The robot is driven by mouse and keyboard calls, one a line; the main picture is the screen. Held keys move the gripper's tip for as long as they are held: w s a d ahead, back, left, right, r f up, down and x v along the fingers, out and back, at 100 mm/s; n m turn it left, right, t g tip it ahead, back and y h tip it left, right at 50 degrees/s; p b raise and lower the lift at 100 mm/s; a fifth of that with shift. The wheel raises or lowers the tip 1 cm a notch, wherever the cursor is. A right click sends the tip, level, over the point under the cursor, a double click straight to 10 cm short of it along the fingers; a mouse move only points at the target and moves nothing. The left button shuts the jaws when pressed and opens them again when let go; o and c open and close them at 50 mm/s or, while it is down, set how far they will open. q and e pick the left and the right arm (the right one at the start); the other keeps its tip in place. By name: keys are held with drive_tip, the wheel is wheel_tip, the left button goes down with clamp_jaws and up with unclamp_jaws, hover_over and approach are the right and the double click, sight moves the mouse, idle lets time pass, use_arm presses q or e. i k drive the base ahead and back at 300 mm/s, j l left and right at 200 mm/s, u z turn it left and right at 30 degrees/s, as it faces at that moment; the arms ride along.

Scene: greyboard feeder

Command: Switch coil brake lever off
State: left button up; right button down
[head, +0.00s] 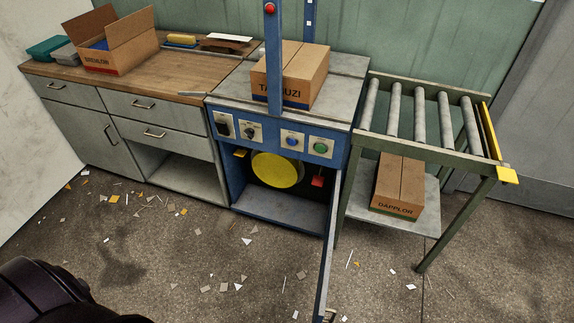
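The blue machine (227,172) stands in the middle, with its lower bay open. A round yellow coil disc (277,170) sits inside the bay. A small red part (317,181) is to the right of the disc, and a small yellow part (240,154) is at its upper left. Either could be the brake lever; I cannot tell which, nor its on or off position. The front panel carries a dark switch, a rotary knob (250,132), a blue button (291,142) and a green button (320,148). Neither gripper is in view; a dark part of mine fills the lower left corner.
An open door panel (330,245) juts forward from the bay's right side. A roller conveyor (420,115) with a carton (400,185) on its lower shelf stands at right. Another carton (290,75) sits on the machine. A wooden-topped cabinet is at left. Scraps litter the open floor.

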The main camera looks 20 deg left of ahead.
sight(318, 181)
drive_tip(key=i+j, duration=0.1)
drive_tip(key=j, duration=0.3)
drive_tip(key=i+j, duration=0.15)
drive_tip(key=j, duration=0.25)
drive_tip(key=i+j, duration=0.1)
drive_tip(key=j, duration=0.3)
drive_tip(key=i+j, duration=0.15)
drive_tip(key=j, duration=0.25)
drive_tip(key=i+j, duration=0.1)
drive_tip(key=j, duration=0.3)
drive_tip(key=i+j, duration=0.15)
drive_tip(key=j, duration=0.25)
drive_tip(key=i+j, duration=0.1)
drive_tip(key=j, duration=0.3)
